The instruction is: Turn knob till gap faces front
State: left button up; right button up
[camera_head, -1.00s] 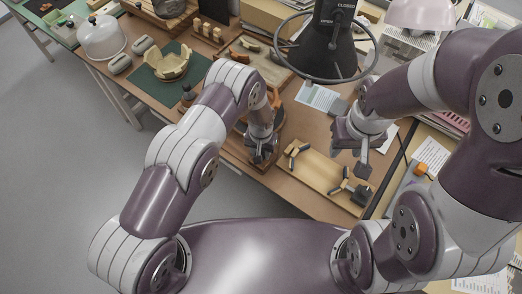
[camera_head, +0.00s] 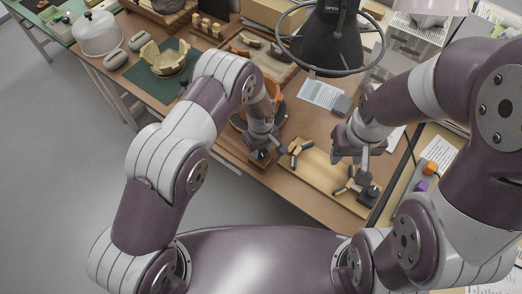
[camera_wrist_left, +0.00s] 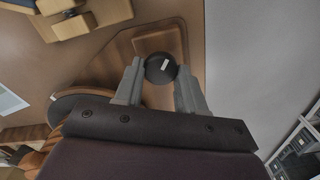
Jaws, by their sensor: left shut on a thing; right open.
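The knob (camera_wrist_left: 161,69) is a round black cap with a short white mark, on the corner of a brown wooden base (camera_wrist_left: 185,28). My left gripper (camera_wrist_left: 160,80) has one finger on each side of the knob and is shut on it. In the head view my left gripper (camera_head: 262,150) is low at the front of the bench. An orange vessel (camera_head: 272,89) stands behind my left wrist, which hides most of it; its gap cannot be made out. The edge of a round turntable (camera_wrist_left: 68,102) shows in the left wrist view. My right gripper (camera_head: 357,160) is open and empty.
A light wooden tray (camera_head: 318,178) with several dark pieces lies under and left of my right gripper. A green mat (camera_head: 150,86) holds a cream broken bowl (camera_head: 164,60). Open floor lies left of the bench.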

aim_at(260, 151)
pick_arm(q)
jog(key=n+b, duration=0.1)
jog(key=n, duration=0.2)
jog(key=shift+f+n, duration=0.1)
jog(key=shift+n, duration=0.2)
jog(key=shift+n+b, duration=0.7)
jog(key=shift+n, duration=1)
jog(key=o, duration=1.1)
jog(key=shift+a, duration=0.1)
jog(key=shift+c, duration=0.2)
notch_tip(260, 151, up, 13)
jog(key=b, duration=0.1)
jog(key=shift+b, duration=0.35)
